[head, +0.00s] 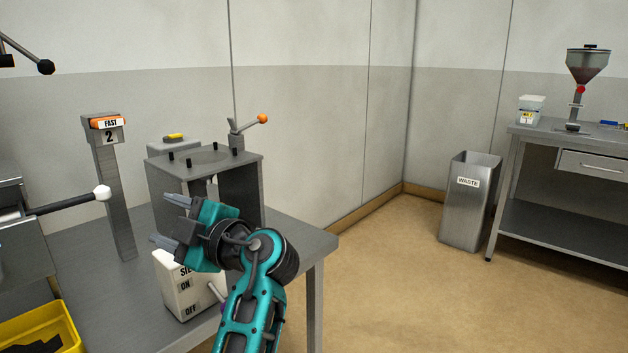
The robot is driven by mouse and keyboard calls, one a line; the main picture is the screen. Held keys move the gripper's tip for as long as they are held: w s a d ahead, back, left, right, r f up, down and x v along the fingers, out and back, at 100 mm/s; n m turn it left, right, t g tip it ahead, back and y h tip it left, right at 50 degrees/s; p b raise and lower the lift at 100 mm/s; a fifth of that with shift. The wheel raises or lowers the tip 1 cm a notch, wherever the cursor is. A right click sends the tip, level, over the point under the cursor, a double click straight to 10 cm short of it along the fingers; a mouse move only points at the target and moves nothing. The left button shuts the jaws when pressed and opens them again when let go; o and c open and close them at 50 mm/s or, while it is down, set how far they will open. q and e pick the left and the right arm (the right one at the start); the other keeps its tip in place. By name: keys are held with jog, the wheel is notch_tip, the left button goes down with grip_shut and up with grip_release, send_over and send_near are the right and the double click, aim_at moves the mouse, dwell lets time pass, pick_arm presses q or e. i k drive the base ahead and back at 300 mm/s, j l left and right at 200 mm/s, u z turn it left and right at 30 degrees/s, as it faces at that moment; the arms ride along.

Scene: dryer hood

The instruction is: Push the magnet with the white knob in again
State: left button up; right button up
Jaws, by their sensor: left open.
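The white knob (102,193) sits on the end of a dark rod (66,204). The rod sticks out to the right from a grey metal machine (22,245) at the left edge; most of that machine is out of view. My left gripper (168,221) is open and empty, with its fingers pointing left. In the picture it is to the right of the white knob and a little lower, clearly apart from it. My right gripper is not in view.
A metal stand (240,190) with an orange-knobbed lever is behind my gripper. A yellow bin (42,325) lies front left.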

aim_at(102, 194)
jog(key=k+l, duration=0.15)
jog(key=l, duration=0.2)
jog(key=k+l, duration=0.15)
jog(key=l, duration=0.25)
jog(key=k+l, duration=0.1)
jog(key=l, duration=0.25)
jog(key=k+l, duration=0.15)
jog(key=l, duration=0.2)
